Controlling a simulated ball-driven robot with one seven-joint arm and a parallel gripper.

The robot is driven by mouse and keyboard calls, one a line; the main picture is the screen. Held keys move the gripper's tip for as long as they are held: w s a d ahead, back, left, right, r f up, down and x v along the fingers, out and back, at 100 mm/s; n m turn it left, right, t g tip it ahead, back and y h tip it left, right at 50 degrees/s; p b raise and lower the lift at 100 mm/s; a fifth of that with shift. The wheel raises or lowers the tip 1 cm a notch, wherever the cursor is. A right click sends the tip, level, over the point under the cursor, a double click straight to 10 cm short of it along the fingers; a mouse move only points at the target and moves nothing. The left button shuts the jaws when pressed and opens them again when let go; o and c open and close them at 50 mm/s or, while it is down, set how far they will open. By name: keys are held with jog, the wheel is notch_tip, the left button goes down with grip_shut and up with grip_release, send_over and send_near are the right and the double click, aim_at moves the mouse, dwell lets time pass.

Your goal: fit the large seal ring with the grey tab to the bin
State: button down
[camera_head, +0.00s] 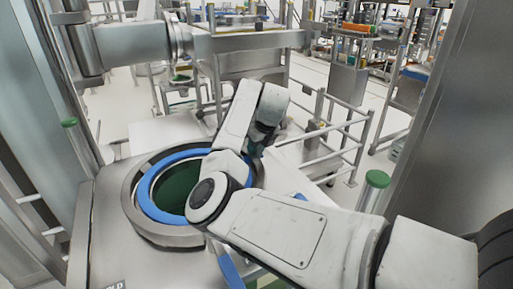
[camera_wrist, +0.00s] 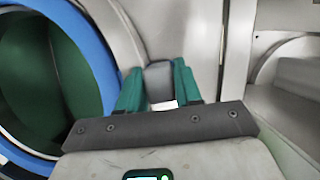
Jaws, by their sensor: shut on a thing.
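A blue ring (camera_head: 147,193) lies around the round, green-looking opening of the bin, inside its metal rim (camera_head: 131,207). The arm covers its right part. In the wrist view the blue ring (camera_wrist: 98,52) curves along the left side, over a dark green inside. My gripper (camera_wrist: 160,92) is shut on a grey tab (camera_wrist: 159,76), held between its two green fingers just right of the ring and close to the metal rim. I cannot see how the tab joins the ring. In the head view my arm hides the grip.
Another blue curved piece (camera_head: 231,272) shows at the front, partly behind my arm. Green-capped posts (camera_head: 377,179) stand on both sides. A metal railing (camera_head: 345,135) and workbenches stand behind. A tall grey panel (camera_head: 455,110) closes the right side.

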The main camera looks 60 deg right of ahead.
jog(key=shift+f, duration=0.1)
dwell(0.3)
jog(key=c, duration=0.7)
grip_release()
jog(key=b+v, duration=0.1)
jog(key=v, duration=0.9)
jog(key=shift+s+a+r+b, duration=0.15)
jog(key=shift+r+b, duration=0.15)
jog(key=shift+r, duration=0.05)
